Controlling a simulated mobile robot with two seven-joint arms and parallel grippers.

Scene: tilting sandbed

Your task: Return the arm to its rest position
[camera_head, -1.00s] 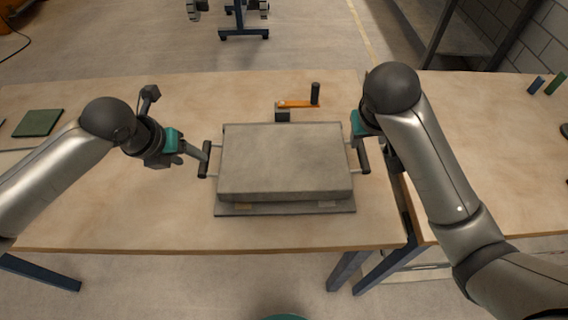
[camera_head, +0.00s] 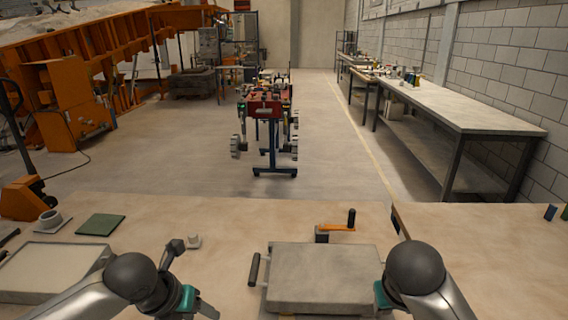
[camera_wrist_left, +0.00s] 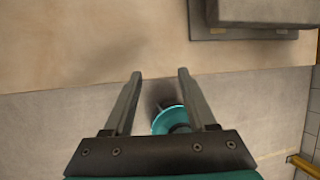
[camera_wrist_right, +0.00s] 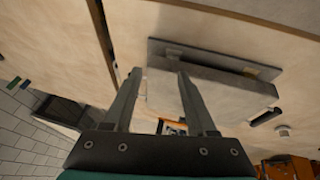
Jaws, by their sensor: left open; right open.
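The grey box (camera_head: 325,275) with side handles rests on the near wooden table. Its left bar handle (camera_head: 253,269) is clear of any gripper. My left gripper (camera_head: 203,306) is left of that handle, apart from it. In the left wrist view my left gripper (camera_wrist_left: 159,73) is open and empty over the table's edge, with a corner of the box (camera_wrist_left: 265,10) at upper right. In the right wrist view my right gripper (camera_wrist_right: 160,72) is open, and the box (camera_wrist_right: 215,97) shows beyond its fingers. In the head view my right arm hides the box's right handle; contact there cannot be told.
An orange crank with a black knob (camera_head: 337,228) stands behind the box. A second table (camera_head: 480,225) adjoins on the right.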

